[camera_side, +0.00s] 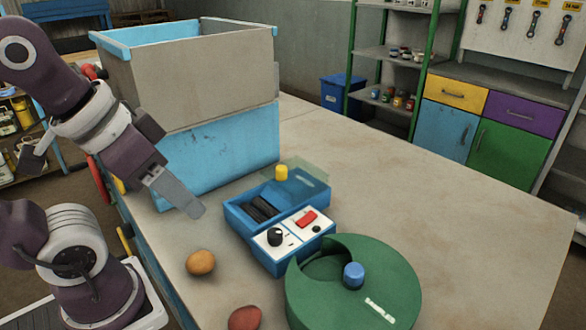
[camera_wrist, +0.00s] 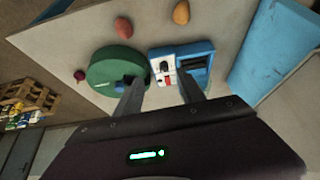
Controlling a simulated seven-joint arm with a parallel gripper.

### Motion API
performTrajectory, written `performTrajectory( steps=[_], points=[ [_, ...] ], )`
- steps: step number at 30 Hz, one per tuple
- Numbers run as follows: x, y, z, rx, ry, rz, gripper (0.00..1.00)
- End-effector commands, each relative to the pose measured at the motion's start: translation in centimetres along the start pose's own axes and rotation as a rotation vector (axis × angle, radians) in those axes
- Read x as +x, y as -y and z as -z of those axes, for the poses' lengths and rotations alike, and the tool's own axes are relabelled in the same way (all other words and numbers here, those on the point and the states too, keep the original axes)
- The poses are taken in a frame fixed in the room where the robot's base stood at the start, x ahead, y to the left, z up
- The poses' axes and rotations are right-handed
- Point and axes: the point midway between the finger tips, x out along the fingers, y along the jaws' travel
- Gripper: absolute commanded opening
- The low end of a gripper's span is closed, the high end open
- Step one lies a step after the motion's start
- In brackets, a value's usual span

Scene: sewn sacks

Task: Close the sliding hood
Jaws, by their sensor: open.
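The blue device (camera_side: 240,215) sits on the table, with a white control panel (camera_side: 292,233) at its front. A see-through hood (camera_side: 308,174) with a yellow knob (camera_side: 281,173) is slid to the rear, leaving a compartment with dark slots (camera_side: 262,208) uncovered. In the wrist view the device (camera_wrist: 207,50) lies just beyond my fingers; I cannot make out the hood or knob there. My gripper (camera_side: 194,209) is open and empty, left of the device in the side view and apart from it. Its two fingers also show in the wrist view (camera_wrist: 160,80).
A green round container (camera_side: 350,290) with a blue knob (camera_side: 353,275) stands beside the device. A brown-orange lump (camera_side: 201,262) and a reddish one (camera_side: 244,318) lie in front. A grey bin (camera_side: 195,80) on a blue box (camera_side: 225,150) stands behind. The table's right side is clear.

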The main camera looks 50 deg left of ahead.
Motion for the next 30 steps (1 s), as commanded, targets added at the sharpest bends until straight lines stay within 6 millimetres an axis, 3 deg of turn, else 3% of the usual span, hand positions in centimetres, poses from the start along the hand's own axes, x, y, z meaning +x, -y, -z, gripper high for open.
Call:
performTrajectory(
  steps=[2,5,7,9,13,16,20,30],
  points=[
    [-0.1,0.2,2.0,-0.095,0.034,0.004,0.47],
    [0.6,1.3,7.0,-0.359,0.117,0.029,0.47],
    [2.2,2.5,11.1,-0.591,0.186,0.068,0.47],
    [4.8,4.2,14.9,-0.827,0.248,0.123,0.47],
    [10.7,7.7,19.6,-1.206,0.332,0.249,0.47],
    [14.4,9.6,21.1,-1.397,0.365,0.330,0.47],
    [16.7,10.8,21.6,-1.509,0.379,0.382,0.47],
    [21.8,10.8,19.0,-1.520,0.381,0.387,0.47]
  ],
)
